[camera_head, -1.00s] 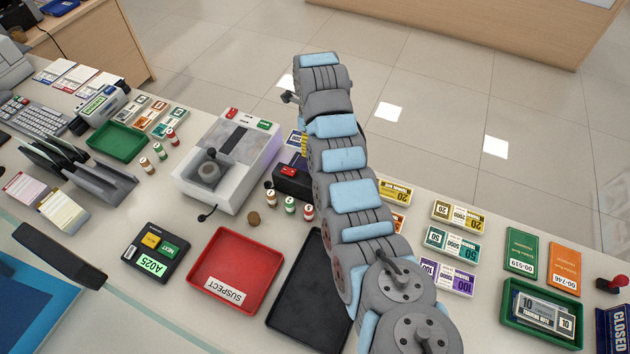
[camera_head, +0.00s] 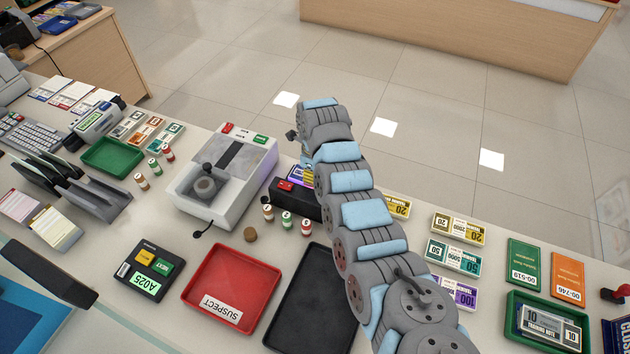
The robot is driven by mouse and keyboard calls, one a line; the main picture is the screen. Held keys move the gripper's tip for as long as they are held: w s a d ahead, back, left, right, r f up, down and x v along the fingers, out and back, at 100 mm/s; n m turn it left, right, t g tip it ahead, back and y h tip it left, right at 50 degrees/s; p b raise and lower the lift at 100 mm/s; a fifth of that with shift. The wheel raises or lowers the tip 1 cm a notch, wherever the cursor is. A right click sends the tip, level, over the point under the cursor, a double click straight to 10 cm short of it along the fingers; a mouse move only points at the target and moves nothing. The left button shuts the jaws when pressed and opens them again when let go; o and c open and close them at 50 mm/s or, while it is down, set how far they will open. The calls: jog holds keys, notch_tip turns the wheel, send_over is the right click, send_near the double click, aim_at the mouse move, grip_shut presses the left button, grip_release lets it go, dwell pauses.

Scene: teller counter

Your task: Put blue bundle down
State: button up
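My arm reaches up the middle of the counter and bends over at its far end. The links hide my gripper, so I cannot see its fingers or anything in them. No bundle that I can surely call the blue one shows. A dark blue-grey bundle marked 10 (camera_head: 549,326) lies in the green tray (camera_head: 513,332) at the lower right. Small yellow and purple patches show beside my arm, above the black device with a red button (camera_head: 285,186); I cannot tell what they belong to.
Yellow (camera_head: 458,229), green (camera_head: 453,255) and purple (camera_head: 457,292) bundles lie right of my arm. A red SUSPECT tray (camera_head: 232,287) and a black tray (camera_head: 305,310) stand in front. A white machine (camera_head: 222,178) and small coin rolls (camera_head: 286,220) stand to the left.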

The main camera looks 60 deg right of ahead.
jog(key=shift+f, duration=0.85)
jog(key=shift+f, duration=0.1)
jog(key=o, duration=0.9)
notch_tip(320, 180, up, 12)
jog(key=p, duration=0.2)
jog(key=shift+r+p, duration=0.2)
jog(key=shift+p, duration=0.1)
jog(key=shift+f, duration=0.1)
